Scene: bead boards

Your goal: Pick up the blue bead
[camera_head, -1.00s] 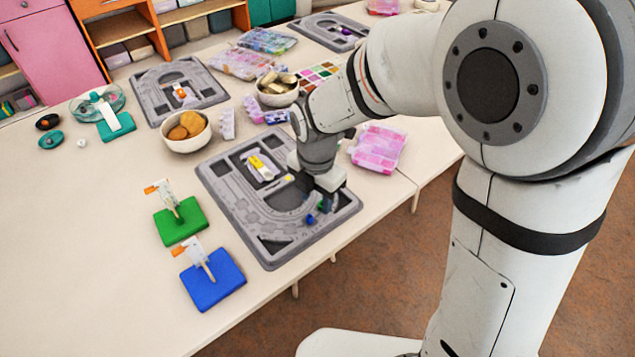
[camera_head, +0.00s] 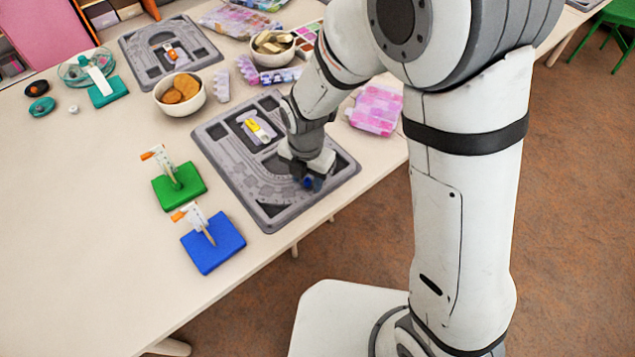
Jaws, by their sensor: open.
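The blue bead (camera_head: 308,183) is a small dark blue spot on the grey bead board (camera_head: 243,180), near the board's front right part. My gripper (camera_head: 312,181) points down at the board, right at the bead, and its jaws are open. The fingers partly hide the bead. I cannot tell whether they touch it or stand on both sides of it.
A green block (camera_head: 188,190) and a blue block (camera_head: 212,252), each with a tagged upright stick, stand left of the board.

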